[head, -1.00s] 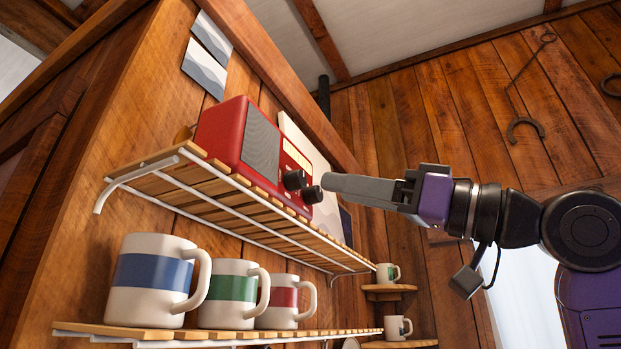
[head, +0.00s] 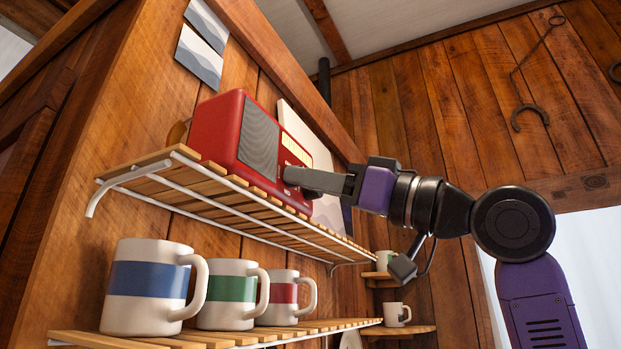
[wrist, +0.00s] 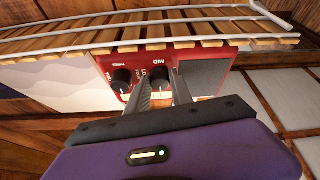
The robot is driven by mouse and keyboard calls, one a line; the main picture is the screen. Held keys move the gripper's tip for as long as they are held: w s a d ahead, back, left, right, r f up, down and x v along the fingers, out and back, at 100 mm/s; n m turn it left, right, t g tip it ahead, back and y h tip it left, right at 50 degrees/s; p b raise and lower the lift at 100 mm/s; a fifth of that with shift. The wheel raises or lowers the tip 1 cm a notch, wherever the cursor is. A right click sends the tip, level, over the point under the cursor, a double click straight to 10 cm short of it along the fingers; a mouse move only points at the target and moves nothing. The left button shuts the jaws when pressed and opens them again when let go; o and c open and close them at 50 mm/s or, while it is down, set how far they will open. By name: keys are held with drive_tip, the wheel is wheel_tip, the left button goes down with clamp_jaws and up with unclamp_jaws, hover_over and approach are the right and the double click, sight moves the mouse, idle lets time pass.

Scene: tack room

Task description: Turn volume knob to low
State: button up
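A red radio (head: 222,130) with a grey speaker grille stands on the upper slatted shelf. Its front shows in the wrist view (wrist: 215,62) upside down, with two black knobs. One knob (wrist: 160,78) lies between my two fingertips, with "MID" and "LO" markings by it. The other knob (wrist: 121,78) is left of the fingers, with a partly covered label. My gripper (head: 290,177) reaches the radio's face from the right; it also shows in the wrist view (wrist: 160,86). Its fingers stand on both sides of the knob; whether they press on it I cannot tell.
The upper shelf (head: 200,190) has a white wire front rail just below my gripper. Blue-, green- and red-banded mugs (head: 146,285) stand on the lower shelf (head: 150,339). Small mugs sit on corner shelves at the back. The space right of the radio is open.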

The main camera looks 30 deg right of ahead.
clamp_jaws()
drive_tip(key=shift+s+a+r+m+h+b, duration=0.25)
drive_tip(key=shift+m+h, duration=1.25)
drive_tip(key=shift+m, duration=2.25)
drive_tip(key=shift+a+r+m+h+b, duration=0.1)
drive_tip(key=shift+m+h+b, duration=0.4)
drive_tip(key=shift+m+h, duration=2.1)
drive_tip(key=shift+s+a+r+m+h+b, duration=0.15)
drive_tip(key=shift+m+h+b, duration=0.25)
drive_tip(key=shift+m, duration=4.45)
drive_tip(key=shift+w+d, duration=0.1)
